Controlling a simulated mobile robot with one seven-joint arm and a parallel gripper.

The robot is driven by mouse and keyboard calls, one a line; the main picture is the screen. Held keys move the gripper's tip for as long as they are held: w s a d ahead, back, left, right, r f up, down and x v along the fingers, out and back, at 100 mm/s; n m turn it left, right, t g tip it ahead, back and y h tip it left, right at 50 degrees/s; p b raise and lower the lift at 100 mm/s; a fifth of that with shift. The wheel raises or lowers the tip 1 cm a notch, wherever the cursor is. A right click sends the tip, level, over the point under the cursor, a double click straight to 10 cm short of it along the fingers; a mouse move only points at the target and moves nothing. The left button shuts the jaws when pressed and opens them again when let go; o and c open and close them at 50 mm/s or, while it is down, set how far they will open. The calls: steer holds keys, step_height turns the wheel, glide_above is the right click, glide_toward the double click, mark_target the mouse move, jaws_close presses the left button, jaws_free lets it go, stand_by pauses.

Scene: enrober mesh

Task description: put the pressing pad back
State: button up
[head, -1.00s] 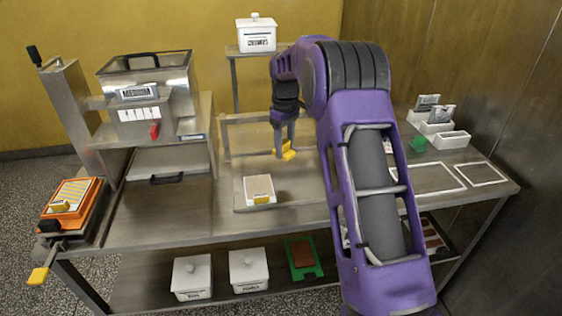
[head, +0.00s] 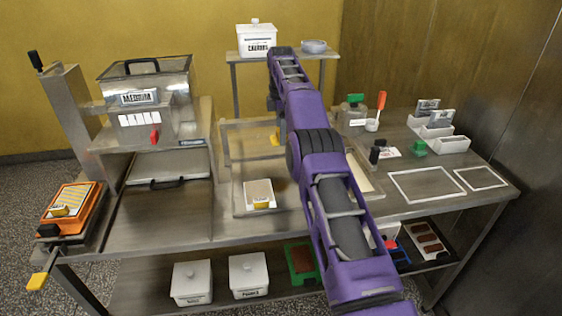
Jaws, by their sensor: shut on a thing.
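My gripper (head: 277,132) is over the back of the middle tray, mostly hidden behind my own arm. It is shut on a small yellow piece (head: 275,139), which peeks out to the left of the arm. I cannot tell for certain whether this piece is the pressing pad. A pale flat block with a yellow front tab (head: 259,194) lies on the middle tray (head: 240,208), apart from the gripper. An orange frame with a striped face and a yellow grip (head: 70,205) sits at the table's left end.
A steel machine labelled MEDIUM (head: 150,95) stands at left. White outlined rectangles (head: 428,184) lie empty at right. A raised shelf (head: 285,57) holds a lidded jar (head: 257,40) and bowl (head: 314,46).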

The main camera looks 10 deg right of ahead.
mark_target(281, 166)
steer(key=shift+f, duration=4.55)
steer(key=shift+f, duration=0.2)
steer(key=o, duration=1.1)
steer(key=shift+r, duration=0.15)
